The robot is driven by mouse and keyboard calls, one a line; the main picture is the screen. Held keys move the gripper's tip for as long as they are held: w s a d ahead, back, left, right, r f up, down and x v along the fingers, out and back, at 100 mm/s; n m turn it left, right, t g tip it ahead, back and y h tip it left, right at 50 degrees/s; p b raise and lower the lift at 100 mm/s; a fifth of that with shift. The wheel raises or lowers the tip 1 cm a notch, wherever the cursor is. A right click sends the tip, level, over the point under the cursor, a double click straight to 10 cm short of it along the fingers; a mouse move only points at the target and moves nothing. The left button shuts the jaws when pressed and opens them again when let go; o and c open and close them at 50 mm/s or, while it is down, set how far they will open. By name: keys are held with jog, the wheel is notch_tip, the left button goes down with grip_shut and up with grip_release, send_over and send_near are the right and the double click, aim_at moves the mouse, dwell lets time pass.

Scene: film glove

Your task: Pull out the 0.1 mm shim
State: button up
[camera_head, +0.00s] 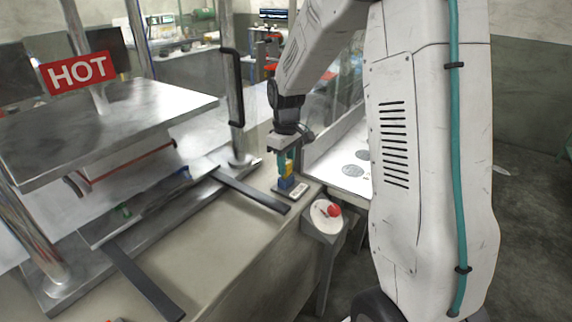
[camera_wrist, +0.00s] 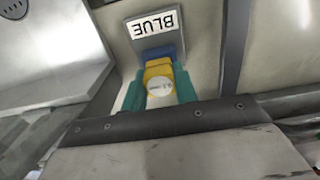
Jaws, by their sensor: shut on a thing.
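My gripper (camera_head: 287,158) points down over the bench corner. Its teal fingers (camera_wrist: 160,90) are shut on a yellow piece (camera_wrist: 158,69) with a round white label whose print is too small to read surely. The yellow piece also shows in the head view (camera_head: 288,170). It stands at a blue block (camera_wrist: 154,50), also seen low between the fingers in the head view (camera_head: 286,183). A white plate reading "BLUE" (camera_wrist: 154,22) lies beside the block. I cannot tell which piece is the 0.1 mm shim; no thin sheet shows clearly.
A press with a metal platen (camera_head: 110,125) and a red "HOT" sign (camera_head: 77,73) stands left. Dark rails (camera_head: 250,194) reach toward the bench edge. A red button on a round white plate (camera_head: 334,210) is just right of the bench. A black upright handle (camera_head: 232,95) stands behind.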

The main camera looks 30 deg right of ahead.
jog(key=shift+r, duration=0.15)
jog(key=shift+r, duration=2.3)
jog(key=shift+r, duration=1.5)
